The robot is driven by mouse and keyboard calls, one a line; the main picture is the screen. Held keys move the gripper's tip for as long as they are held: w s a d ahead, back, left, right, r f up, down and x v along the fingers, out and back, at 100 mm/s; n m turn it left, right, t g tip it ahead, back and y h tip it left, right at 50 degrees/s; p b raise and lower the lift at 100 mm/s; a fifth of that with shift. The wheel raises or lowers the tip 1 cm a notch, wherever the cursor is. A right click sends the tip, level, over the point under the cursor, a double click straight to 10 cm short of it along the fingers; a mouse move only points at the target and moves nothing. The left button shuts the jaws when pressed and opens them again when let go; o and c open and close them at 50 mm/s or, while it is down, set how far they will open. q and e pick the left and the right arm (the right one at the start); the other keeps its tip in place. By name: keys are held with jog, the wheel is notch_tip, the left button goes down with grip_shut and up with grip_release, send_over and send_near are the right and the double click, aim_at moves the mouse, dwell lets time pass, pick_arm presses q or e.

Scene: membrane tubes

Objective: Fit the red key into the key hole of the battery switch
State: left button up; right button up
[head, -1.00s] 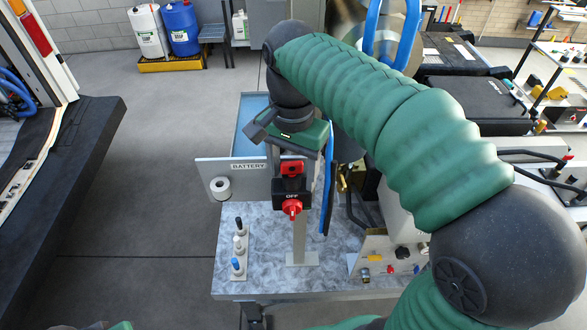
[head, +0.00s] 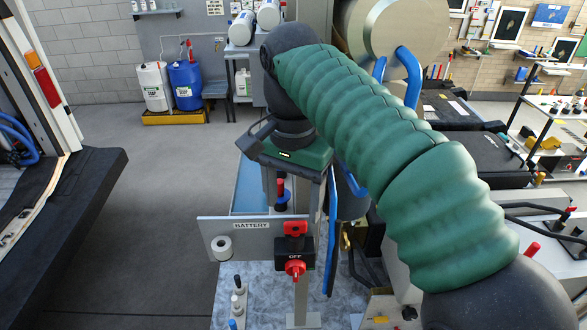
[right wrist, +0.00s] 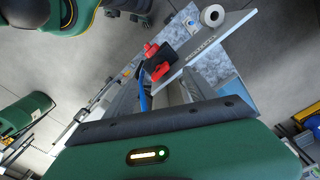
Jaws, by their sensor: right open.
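The battery switch (head: 284,256) is a black box marked OFF, on a post below the BATTERY plate, with a red knob (head: 295,268) on its front. A red piece that looks like the key (head: 294,229) stands at the box's top; I cannot tell if it is seated in a hole. My right gripper (head: 296,190) is open, above and apart from the switch. It also shows in the right wrist view (right wrist: 165,92). My left gripper is out of view.
Pegs (head: 238,297) stand on the speckled table. A blue hose (head: 331,240) hangs close right of the switch. Open floor lies left.

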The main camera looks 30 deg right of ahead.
aim_at(296, 224)
notch_tip(296, 224, up, 9)
jog(key=p, duration=0.1)
jog(key=shift+s+d, duration=0.2)
jog(key=shift+d, duration=0.1)
jog(key=shift+a, duration=0.15)
